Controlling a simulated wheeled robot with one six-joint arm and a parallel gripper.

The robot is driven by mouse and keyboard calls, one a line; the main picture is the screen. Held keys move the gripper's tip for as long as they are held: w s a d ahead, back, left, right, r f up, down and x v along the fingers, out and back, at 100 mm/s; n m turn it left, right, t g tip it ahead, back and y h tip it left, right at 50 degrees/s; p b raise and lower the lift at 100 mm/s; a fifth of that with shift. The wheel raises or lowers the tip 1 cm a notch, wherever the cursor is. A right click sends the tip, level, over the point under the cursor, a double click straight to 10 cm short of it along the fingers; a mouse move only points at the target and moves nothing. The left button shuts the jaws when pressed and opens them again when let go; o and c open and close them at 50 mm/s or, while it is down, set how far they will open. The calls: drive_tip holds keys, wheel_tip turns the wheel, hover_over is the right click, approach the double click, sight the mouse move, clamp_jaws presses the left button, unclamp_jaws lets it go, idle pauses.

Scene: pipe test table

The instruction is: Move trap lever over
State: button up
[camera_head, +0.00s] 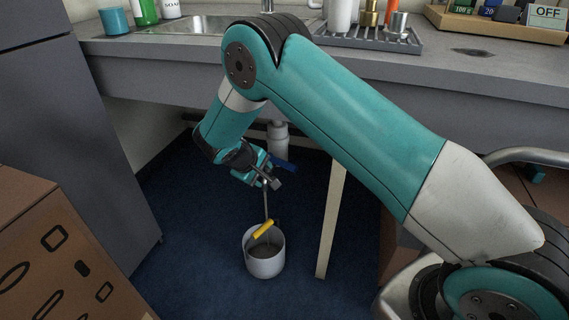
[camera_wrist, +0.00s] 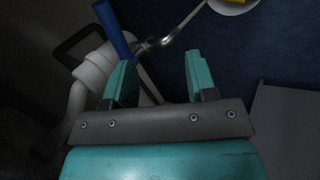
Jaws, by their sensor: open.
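The trap lever, a blue bar (camera_wrist: 115,29), slants across the upper left of the wrist view. In the head view it shows as a small blue piece (camera_head: 284,161) beside the white drain pipe (camera_head: 279,138), partly hidden by my gripper. My gripper (camera_head: 272,181) is under the counter, just in front of the pipe. In the wrist view my gripper (camera_wrist: 159,60) is open and empty, with two teal fingers. The left fingertip overlaps the lever's lower end; I cannot tell whether they touch. The white trap (camera_wrist: 96,68) lies left of the fingers.
A thin metal tube (camera_wrist: 180,28) runs from near the lever towards a white bucket (camera_head: 264,263) on the blue floor, with a yellow piece (camera_head: 263,229) at its mouth. A pale table leg (camera_head: 330,220) stands right, a grey cabinet (camera_head: 75,130) left. The counter (camera_head: 180,48) is overhead.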

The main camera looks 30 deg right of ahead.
drive_tip(key=b, duration=0.2)
approach(285, 164)
drive_tip(key=x, duration=0.5)
drive_tip(key=shift+d+f, duration=0.1)
drive_tip(key=shift+d, duration=0.05)
drive_tip(key=x, duration=0.2)
drive_tip(key=shift+w+d+f+b, duration=0.1)
drive_tip(key=shift+f+b, duration=0.2)
drive_tip(key=shift+f, duration=0.1)
drive_tip(key=shift+w+d+f, duration=0.2)
drive_tip(key=shift+d+f, duration=0.2)
drive_tip(key=shift+f, duration=0.15)
drive_tip(key=shift+c, duration=0.3)
clamp_jaws()
